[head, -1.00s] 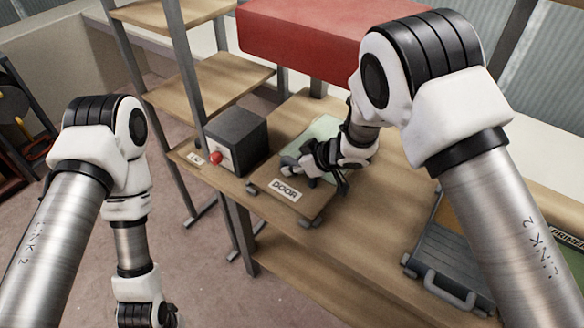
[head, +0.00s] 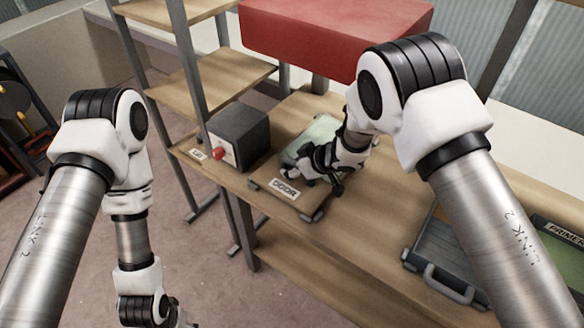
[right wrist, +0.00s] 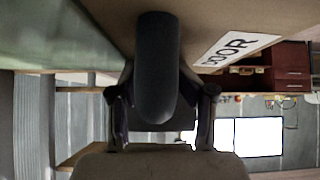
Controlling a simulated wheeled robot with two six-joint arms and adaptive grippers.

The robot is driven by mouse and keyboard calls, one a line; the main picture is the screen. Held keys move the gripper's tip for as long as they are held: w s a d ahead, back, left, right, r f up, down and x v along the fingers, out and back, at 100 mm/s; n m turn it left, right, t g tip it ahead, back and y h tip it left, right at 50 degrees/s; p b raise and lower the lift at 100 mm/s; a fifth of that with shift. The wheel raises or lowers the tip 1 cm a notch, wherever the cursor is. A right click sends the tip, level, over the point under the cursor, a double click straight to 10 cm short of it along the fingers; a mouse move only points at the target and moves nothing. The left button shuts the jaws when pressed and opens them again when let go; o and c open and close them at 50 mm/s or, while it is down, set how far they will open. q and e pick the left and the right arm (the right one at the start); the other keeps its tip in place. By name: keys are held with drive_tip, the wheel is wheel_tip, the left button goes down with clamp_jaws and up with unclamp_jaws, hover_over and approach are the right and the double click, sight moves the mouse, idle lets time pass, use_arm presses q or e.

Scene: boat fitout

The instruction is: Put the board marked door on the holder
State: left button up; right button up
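The wooden board marked DOOR (head: 270,181) lies flat or nearly flat at the front of the bench, its label facing up. It also fills the upper part of the right wrist view (right wrist: 190,18). My right gripper (head: 318,172) is over the board, with its fingers on both sides of a dark rounded handle (right wrist: 155,70) and seemingly closed on it; the handle hides the fingertips. Small grey pieces (head: 318,214) show at the board's edges; I cannot tell whether they belong to the holder. My left gripper (head: 160,318) is low at the bottom edge, mostly cut off.
A dark grey box (head: 240,135) with a red knob (head: 218,154) stands left of the board. A pale green panel (head: 318,132) lies behind the gripper. A red block (head: 330,35) hangs above the back. A grey case (head: 445,255) lies right. Bare bench lies between.

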drive_tip(key=shift+s+d+f, duration=0.15)
drive_tip(key=shift+s+f, duration=0.1)
drive_tip(key=shift+f, duration=0.15)
drive_tip(key=shift+d+r, duration=0.2)
drive_tip(key=shift+d, duration=0.05)
use_arm(q)
drive_tip(key=shift+w+d+f, duration=0.1)
drive_tip(key=shift+f, duration=0.2)
use_arm(e)
drive_tip(key=v, duration=1.1)
drive_tip(key=shift+r, duration=0.3)
use_arm(q)
drive_tip(key=shift+o, duration=0.2)
idle(0.7)
